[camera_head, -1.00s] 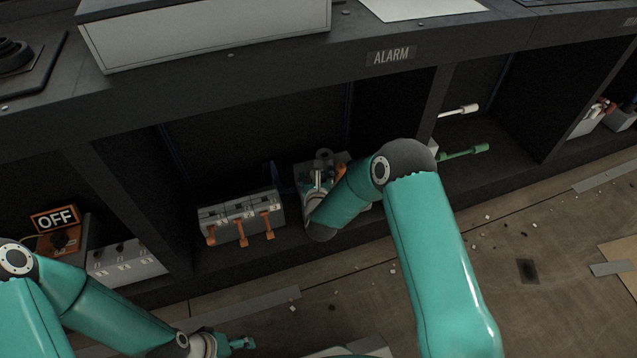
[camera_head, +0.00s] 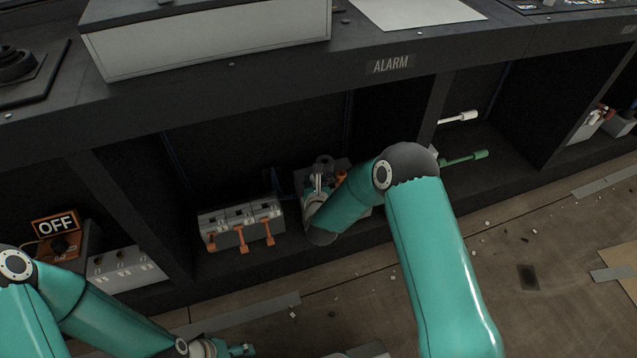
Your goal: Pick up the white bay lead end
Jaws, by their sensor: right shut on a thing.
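A white lead end (camera_head: 460,117) sticks out to the right from the edge of the divider, in the bay right of the ALARM label. A green lead end (camera_head: 465,157) sticks out below it. My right gripper (camera_head: 320,182) is in the middle bay, to the left of both and apart from the white one. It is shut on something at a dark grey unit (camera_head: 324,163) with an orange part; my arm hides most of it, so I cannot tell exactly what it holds. My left gripper (camera_head: 240,350) is low at the bottom edge, away from the leads; its jaw opening is unclear.
A grey switch block (camera_head: 240,224) with orange levers stands left of my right gripper. An orange OFF box (camera_head: 62,236) and a grey-white box (camera_head: 125,264) stand farther left. Dark dividers separate the bays. Floor debris and grey strips (camera_head: 612,272) lie in front.

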